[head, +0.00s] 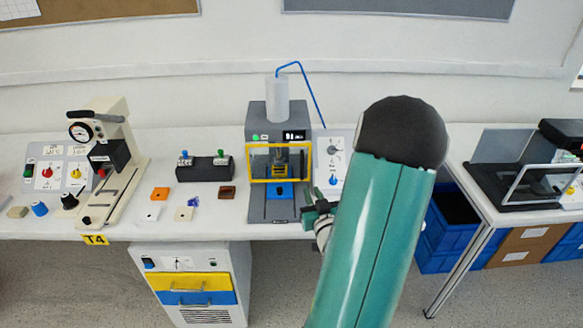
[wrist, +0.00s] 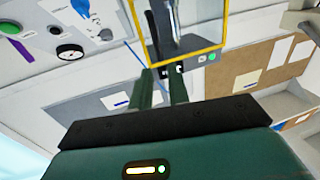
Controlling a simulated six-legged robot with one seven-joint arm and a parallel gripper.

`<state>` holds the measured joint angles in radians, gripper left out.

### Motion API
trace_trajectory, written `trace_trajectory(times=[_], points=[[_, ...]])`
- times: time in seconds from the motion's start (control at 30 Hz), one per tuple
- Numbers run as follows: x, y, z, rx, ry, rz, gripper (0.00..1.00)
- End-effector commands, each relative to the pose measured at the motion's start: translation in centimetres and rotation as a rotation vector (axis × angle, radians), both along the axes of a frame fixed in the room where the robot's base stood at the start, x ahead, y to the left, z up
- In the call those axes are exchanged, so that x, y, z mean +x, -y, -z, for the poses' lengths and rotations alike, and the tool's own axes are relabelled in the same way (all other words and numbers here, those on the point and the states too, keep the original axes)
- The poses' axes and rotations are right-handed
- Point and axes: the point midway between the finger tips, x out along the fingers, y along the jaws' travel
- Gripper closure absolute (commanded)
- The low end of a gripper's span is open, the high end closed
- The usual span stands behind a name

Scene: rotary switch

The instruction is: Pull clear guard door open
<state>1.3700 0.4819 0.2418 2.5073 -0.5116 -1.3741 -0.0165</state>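The clear guard door (head: 262,163) has a yellow frame and sits across the front of the grey bench machine (head: 263,130) in the head view. It looks shut. My gripper (head: 310,207) is to the lower right of the door in the head view, partly hidden by my arm. In the wrist view the yellow door frame (wrist: 190,54) is at the top of the picture, just beyond my fingertips. My two green fingers (wrist: 163,76) stand apart there, with nothing clearly held between them. I cannot tell whether a fingertip touches the frame.
A panel with a dial and blue knob (head: 333,165) stands just right of the machine. A black block with blue and green knobs (head: 205,168) is to its left, with small parts on the bench. A beige press (head: 112,140) stands farther left.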

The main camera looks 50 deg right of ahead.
Motion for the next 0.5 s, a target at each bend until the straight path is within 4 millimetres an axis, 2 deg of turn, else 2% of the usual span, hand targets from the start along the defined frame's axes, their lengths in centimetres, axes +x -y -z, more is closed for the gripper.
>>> trace_trajectory(times=[0.17, 0.5], points=[[1.0, 1.4, 0.0, -0.001, 0.002, 0.006, 0.82], [6.4, 5.3, 0.0, -0.001, 0.002, 0.005, 0.82]])
